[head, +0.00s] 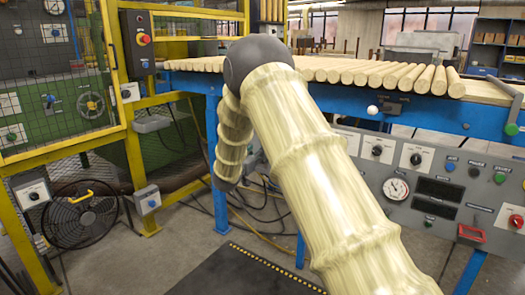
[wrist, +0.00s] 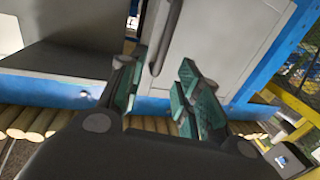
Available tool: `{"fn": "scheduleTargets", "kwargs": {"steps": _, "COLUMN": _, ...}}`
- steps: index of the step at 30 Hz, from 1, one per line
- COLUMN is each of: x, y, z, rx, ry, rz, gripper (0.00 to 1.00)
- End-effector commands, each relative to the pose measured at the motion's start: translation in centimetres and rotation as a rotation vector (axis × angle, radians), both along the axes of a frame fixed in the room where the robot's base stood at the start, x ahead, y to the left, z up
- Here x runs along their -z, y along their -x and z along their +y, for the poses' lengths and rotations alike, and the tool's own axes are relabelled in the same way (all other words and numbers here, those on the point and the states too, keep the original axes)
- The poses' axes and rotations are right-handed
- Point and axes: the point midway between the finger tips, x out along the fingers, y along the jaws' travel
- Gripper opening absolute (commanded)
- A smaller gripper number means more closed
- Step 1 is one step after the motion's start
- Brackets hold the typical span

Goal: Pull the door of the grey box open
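In the wrist view a pale grey door (wrist: 213,45) fills the upper middle, and it looks closed. A dark bar handle (wrist: 168,30) stands out from it, slightly tilted, with its lower end close to the gap between my fingertips. My gripper (wrist: 156,78) is open, with its teal-padded fingers apart on either side of that end. I see no finger closed on the handle, and cannot tell how deep the handle sits between them. In the head view my arm covers the middle, and neither my gripper nor the door can be made out.
A blue-framed table (head: 405,107) carries a row of wooden rods (head: 385,75). A grey control panel (head: 450,190) with gauges and knobs is at the right. A yellow mesh guard (head: 50,80) and a black fan (head: 80,213) are at the left. A dark mat (head: 235,275) lies on the floor.

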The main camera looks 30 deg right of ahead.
Motion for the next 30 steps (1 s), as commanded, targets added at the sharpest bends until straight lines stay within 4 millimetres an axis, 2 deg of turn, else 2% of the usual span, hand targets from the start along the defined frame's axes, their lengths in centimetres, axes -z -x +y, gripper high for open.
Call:
{"fn": "scheduleTargets", "kwargs": {"steps": 6, "x": 0.3, "y": -2.0, "z": -3.1, "rx": 0.001, "ry": 0.000, "rz": -0.002, "gripper": 0.34}}
{"fn": "scheduleTargets", "kwargs": {"steps": 12, "x": 0.2, "y": -3.5, "z": -5.2, "rx": 0.000, "ry": -0.001, "rz": -0.001, "gripper": 0.34}}
{"fn": "scheduleTargets", "kwargs": {"steps": 18, "x": 0.1, "y": -4.2, "z": -6.2, "rx": -0.002, "ry": 0.001, "rz": 0.001, "gripper": 0.34}}
{"fn": "scheduleTargets", "kwargs": {"steps": 27, "x": 0.0, "y": -4.3, "z": -6.4, "rx": -0.001, "ry": 0.001, "rz": 0.001, "gripper": 0.34}}
{"fn": "scheduleTargets", "kwargs": {"steps": 28, "x": 0.0, "y": -4.3, "z": -6.4, "rx": -0.001, "ry": 0.001, "rz": 0.001, "gripper": 0.32}}
{"fn": "scheduleTargets", "kwargs": {"steps": 30, "x": 0.0, "y": -4.3, "z": -6.4, "rx": -0.001, "ry": 0.001, "rz": 0.001, "gripper": 0.19}}
